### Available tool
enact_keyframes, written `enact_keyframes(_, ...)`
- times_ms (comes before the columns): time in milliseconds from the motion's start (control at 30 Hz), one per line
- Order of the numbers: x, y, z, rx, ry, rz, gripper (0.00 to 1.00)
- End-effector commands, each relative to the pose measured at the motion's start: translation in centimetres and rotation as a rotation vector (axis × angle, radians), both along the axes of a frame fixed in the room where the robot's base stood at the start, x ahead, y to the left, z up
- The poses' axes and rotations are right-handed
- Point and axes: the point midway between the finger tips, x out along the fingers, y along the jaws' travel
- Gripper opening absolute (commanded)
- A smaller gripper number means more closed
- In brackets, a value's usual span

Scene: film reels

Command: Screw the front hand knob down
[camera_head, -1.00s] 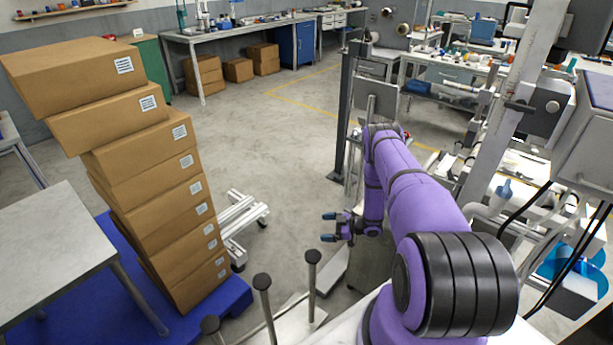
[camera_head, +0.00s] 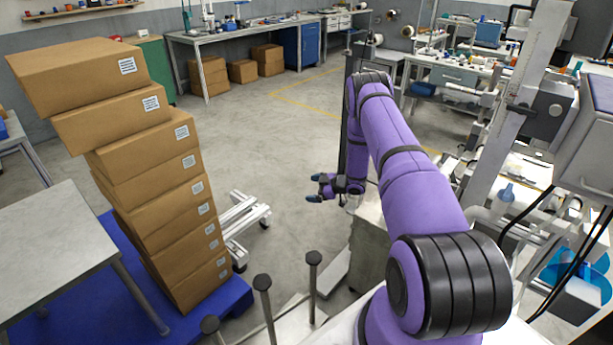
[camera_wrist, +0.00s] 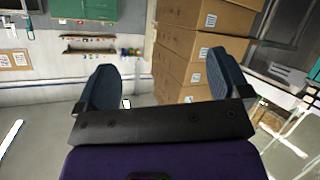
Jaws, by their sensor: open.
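My gripper (camera_head: 315,188) is open and empty, held in the air over the floor near the middle of the head view. Its two dark blue fingertips point left. In the wrist view the gripper (camera_wrist: 162,85) shows wide-spread fingers with nothing between them. I cannot tell for certain which thing is the front hand knob. My purple arm hides part of the area beside the machine.
A leaning stack of cardboard boxes (camera_head: 165,190) stands on a blue pallet (camera_head: 232,300) at left. Several black-topped posts (camera_head: 314,258) rise at the bottom. A grey table (camera_head: 50,240) is at far left. Open floor (camera_head: 260,135) lies beyond the boxes.

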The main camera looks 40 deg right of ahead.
Motion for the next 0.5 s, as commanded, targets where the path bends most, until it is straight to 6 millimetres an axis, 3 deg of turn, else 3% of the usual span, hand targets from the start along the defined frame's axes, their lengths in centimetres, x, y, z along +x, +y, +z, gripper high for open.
enact_keyframes(233,1.7,-0.4,3.2,-0.048,0.006,-0.042,0.94)
enact_keyframes(500,2.4,-0.5,4.6,-0.07,0.011,-0.063,0.94)
